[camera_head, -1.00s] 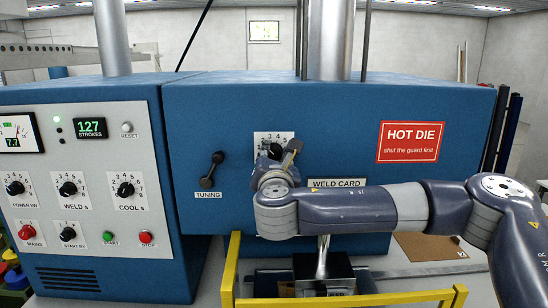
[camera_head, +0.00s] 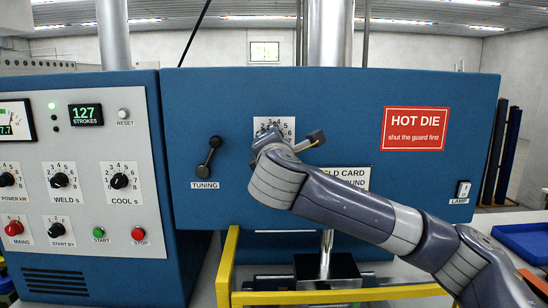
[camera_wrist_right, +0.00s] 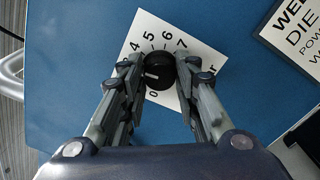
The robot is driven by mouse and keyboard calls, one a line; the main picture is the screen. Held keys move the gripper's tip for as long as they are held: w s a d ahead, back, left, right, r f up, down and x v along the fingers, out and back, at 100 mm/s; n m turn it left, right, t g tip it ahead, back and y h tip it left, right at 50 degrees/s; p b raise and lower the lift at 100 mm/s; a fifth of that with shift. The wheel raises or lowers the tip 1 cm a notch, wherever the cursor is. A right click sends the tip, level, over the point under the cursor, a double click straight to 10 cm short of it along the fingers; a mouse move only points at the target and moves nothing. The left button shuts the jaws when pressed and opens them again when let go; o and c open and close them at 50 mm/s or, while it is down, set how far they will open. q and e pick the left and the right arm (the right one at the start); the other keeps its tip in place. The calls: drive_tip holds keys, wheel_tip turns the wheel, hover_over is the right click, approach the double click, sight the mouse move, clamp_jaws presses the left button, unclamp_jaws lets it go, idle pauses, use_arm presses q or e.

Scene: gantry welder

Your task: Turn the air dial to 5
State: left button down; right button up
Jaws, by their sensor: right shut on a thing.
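The air dial is a black knob (camera_wrist_right: 160,73) on a white plate (camera_wrist_right: 184,47) with printed numbers in the right wrist view. The numbers 4, 5, 6 and 7 show around its far side, and a label ending in "r" is partly covered. A short pale mark shows on the knob, but I cannot tell which number it points at. My right gripper (camera_wrist_right: 161,66) has a finger on each side of the knob and is shut on it. My left gripper is not in view.
The tuning lever (camera_head: 209,157) is left of the dial plate. The weld card (camera_head: 345,176) is just below right, partly behind my arm. The lamp switch (camera_head: 463,189) is farther right. A yellow guard rail (camera_head: 345,296) runs below.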

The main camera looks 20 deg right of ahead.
drive_tip(key=shift+f+m+b, duration=0.2)
drive_tip(key=shift+m+b, duration=3.2)
drive_tip(key=shift+m, duration=1.7)
drive_tip(key=o, duration=1.1)
drive_tip(key=shift+c, duration=0.2)
drive_tip(key=shift+r, duration=0.15)
drive_tip(key=v, duration=1.2)
